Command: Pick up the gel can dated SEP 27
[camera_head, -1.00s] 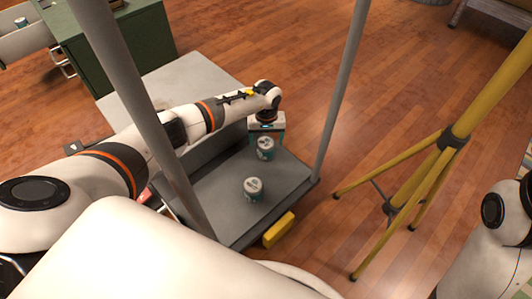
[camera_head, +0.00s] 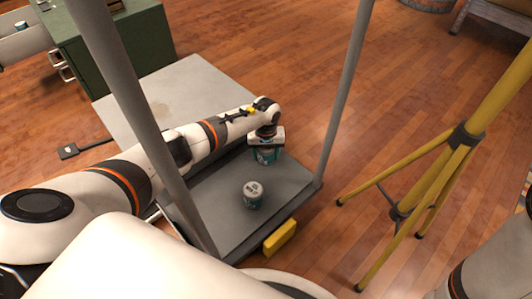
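The date print on both cans is too small to read. My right gripper is out of view; only part of my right arm shows at the lower right.
A grey post (camera_head: 343,95) rises at the platform's right corner, and another post (camera_head: 150,140) at its left. A yellow tripod (camera_head: 440,160) stands on the wooden floor at right. A yellow block (camera_head: 280,237) sits at the platform's front edge. A green cabinet (camera_head: 115,45) is at upper left.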

